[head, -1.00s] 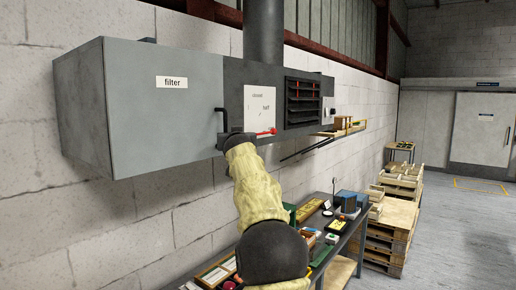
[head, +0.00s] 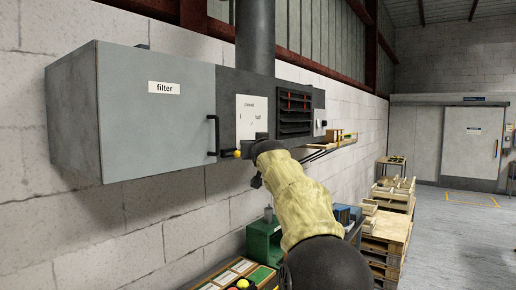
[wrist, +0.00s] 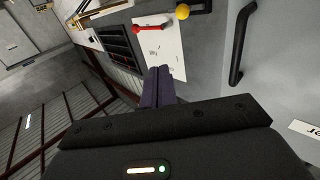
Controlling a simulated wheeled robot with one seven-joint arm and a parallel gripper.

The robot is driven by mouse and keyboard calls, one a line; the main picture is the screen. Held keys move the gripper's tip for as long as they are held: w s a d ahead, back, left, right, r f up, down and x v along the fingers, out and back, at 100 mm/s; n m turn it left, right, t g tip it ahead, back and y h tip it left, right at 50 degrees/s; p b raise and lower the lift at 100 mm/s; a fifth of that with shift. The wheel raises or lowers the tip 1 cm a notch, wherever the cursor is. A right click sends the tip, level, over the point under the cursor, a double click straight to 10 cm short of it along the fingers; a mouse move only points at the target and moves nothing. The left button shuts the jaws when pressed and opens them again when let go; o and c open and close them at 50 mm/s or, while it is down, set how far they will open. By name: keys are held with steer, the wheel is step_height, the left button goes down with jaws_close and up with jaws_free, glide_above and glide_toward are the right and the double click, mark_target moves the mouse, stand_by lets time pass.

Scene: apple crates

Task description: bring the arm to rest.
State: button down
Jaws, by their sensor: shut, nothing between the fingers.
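My gripper (wrist: 159,78) shows in the wrist view with its two dark fingers together and nothing between them. In the head view its dark body (head: 262,148) is in front of the lower part of a white panel (head: 252,112) on the grey wall unit; its fingertips cannot be made out there. My arm, in a pale yellow sleeve, reaches up from the lower right. In the wrist view the fingers point toward the panel, and whether they touch it cannot be told.
A filter cabinet (head: 160,110) with a black handle (head: 213,135) is left of my gripper. A yellow knob (wrist: 183,12) and a red lever (wrist: 150,28) are close to the fingers. A green box (head: 262,240) and trays stand below. Pallets (head: 388,235) are at right, with open floor beyond.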

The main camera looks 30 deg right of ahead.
steer(key=shift+d, duration=0.2)
steer(key=s+a+f+n+g+y, duration=0.1)
steer(key=a+f+g+y, duration=0.1)
steer(key=a+f, duration=0.55)
steer(key=s+a+f+n+g+y, duration=0.15)
steer(key=a+f, duration=0.25)
steer(key=f, duration=0.7)
steer(key=s+a+f+g+y, duration=0.1)
steer(key=s+a+f+g, duration=0.3)
steer(key=f, duration=0.6)
steer(key=s+a+f+n+g+y, duration=0.1)
steer(key=s+a+f+g, duration=0.2)
steer(key=s+a+f, duration=0.3)
steer(key=s+a+f+n+g+y+b, duration=0.1)
steer(key=s+a+f+g, duration=0.2)
steer(key=s+f, duration=1.4)
steer(key=s+a, duration=0.2)
steer(key=a, duration=0.1)
steer(key=shift+a, duration=0.15)
steer(key=shift+g+y, duration=0.25)
